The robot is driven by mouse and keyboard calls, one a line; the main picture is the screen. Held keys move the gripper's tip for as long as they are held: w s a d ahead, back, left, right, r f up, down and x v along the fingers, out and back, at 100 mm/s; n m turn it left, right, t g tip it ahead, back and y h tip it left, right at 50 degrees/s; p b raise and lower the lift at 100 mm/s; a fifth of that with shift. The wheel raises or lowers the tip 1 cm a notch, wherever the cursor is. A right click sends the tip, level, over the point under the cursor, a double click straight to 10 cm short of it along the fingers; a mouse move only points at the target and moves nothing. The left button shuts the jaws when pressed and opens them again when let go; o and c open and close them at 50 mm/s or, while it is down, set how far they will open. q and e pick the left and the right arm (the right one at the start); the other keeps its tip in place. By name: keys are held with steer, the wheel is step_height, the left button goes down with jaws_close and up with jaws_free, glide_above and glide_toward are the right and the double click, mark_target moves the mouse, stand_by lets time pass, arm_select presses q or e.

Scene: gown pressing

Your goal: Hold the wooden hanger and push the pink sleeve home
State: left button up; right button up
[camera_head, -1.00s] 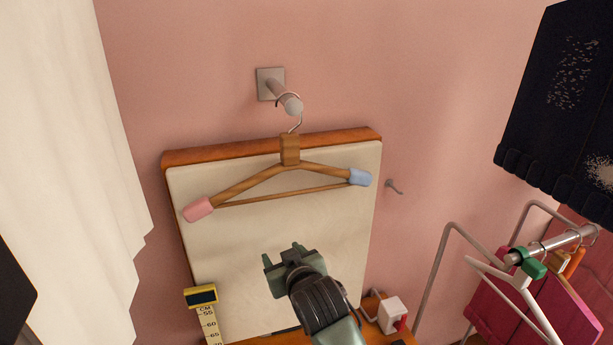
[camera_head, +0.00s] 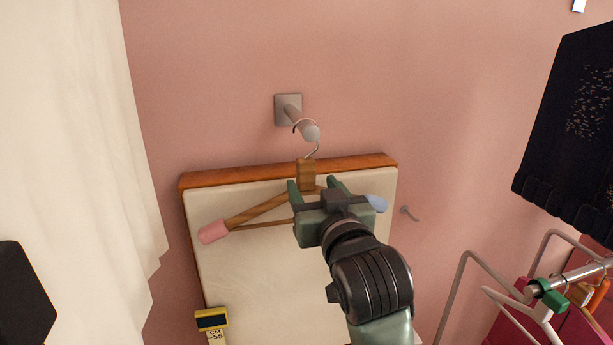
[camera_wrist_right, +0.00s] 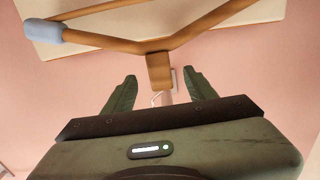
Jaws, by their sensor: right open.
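The wooden hanger (camera_head: 258,209) hangs by its metal hook from a peg (camera_head: 309,130) on the pink wall, in front of a pale padded board. The pink sleeve (camera_head: 213,232) is on its left end and a blue sleeve (camera_head: 377,203) on its right end. My right gripper (camera_head: 318,184) is open at the hanger's middle, just below the wooden neck block (camera_head: 306,174), and hides part of the right arm of the hanger. In the right wrist view the neck block (camera_wrist_right: 160,72) shows between and beyond the open fingers (camera_wrist_right: 160,88). I cannot tell whether they touch it. My left gripper is not in view.
The board (camera_head: 262,272) has a wooden top edge. A yellow tape measure (camera_head: 212,320) is at its lower left. A white curtain (camera_head: 75,150) hangs at left. A small wall hook (camera_head: 408,213), a rail with hangers (camera_head: 590,268) and a dark garment (camera_head: 570,130) are at right.

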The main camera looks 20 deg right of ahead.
mark_target(308, 179)
steer(key=w, duration=0.7)
steer(key=shift+w, duration=0.15)
jaws_close()
steer(key=shift+f, duration=0.1)
stand_by(1.1)
